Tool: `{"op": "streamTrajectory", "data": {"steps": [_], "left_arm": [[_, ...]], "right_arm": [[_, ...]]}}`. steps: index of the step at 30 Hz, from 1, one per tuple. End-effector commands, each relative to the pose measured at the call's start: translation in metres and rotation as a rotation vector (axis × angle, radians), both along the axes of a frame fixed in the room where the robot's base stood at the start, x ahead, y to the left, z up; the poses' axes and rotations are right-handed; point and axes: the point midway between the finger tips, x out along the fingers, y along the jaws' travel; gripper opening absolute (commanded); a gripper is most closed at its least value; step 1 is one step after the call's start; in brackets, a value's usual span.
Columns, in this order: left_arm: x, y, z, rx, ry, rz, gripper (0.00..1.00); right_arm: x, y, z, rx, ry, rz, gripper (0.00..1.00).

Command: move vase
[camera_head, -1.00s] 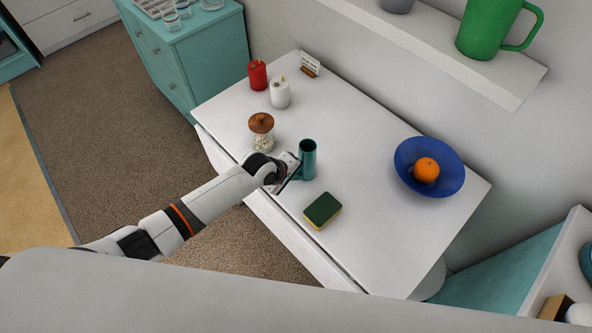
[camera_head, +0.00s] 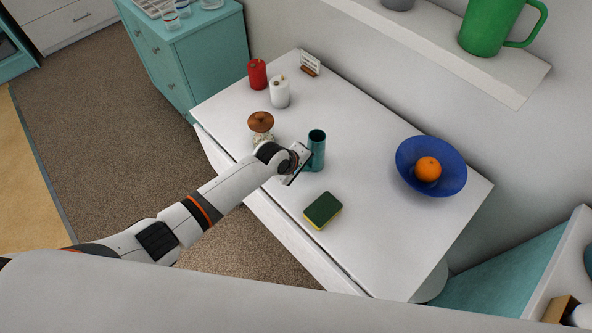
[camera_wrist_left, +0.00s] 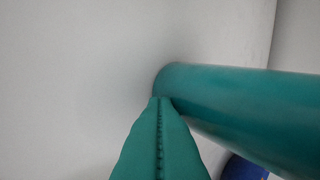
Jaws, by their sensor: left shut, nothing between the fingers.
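The vase (camera_head: 317,148) is a teal cylinder with an open top, standing upright on the white table (camera_head: 375,225). My left gripper (camera_head: 308,167) is at its lower near side, low over the table. In the left wrist view the shut teal fingers (camera_wrist_left: 160,145) lie against or right beside the vase (camera_wrist_left: 250,110), with nothing between them. The vase is outside the fingers, and whether they touch cannot be told for sure. My right gripper is not in view.
A jar with a brown lid (camera_head: 261,121) stands just left of my gripper. A sponge (camera_head: 322,211) lies in front of the vase. A blue bowl (camera_head: 445,182) holds an orange (camera_head: 427,168). A white candle (camera_head: 280,93) and red candle (camera_head: 257,74) stand behind. Table between vase and bowl is clear.

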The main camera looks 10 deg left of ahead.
Motion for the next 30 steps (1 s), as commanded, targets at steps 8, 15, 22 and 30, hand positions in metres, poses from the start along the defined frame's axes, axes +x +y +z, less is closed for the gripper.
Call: {"op": "streamTrajectory", "data": {"steps": [8, 15, 22, 30], "left_arm": [[0.012, -0.009, -0.001, -0.001, -0.001, 0.000, 0.00], [0.016, -0.013, 0.000, -0.001, 0.000, -0.001, 0.00], [0.016, -0.013, 0.000, 0.000, 0.000, 0.000, 0.00], [0.023, -0.018, -0.002, -0.001, 0.000, 0.001, 0.00]], "right_arm": [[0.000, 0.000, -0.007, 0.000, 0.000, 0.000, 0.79], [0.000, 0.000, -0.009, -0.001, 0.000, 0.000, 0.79], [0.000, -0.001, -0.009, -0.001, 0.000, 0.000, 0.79], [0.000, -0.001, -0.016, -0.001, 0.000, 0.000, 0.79]]}}
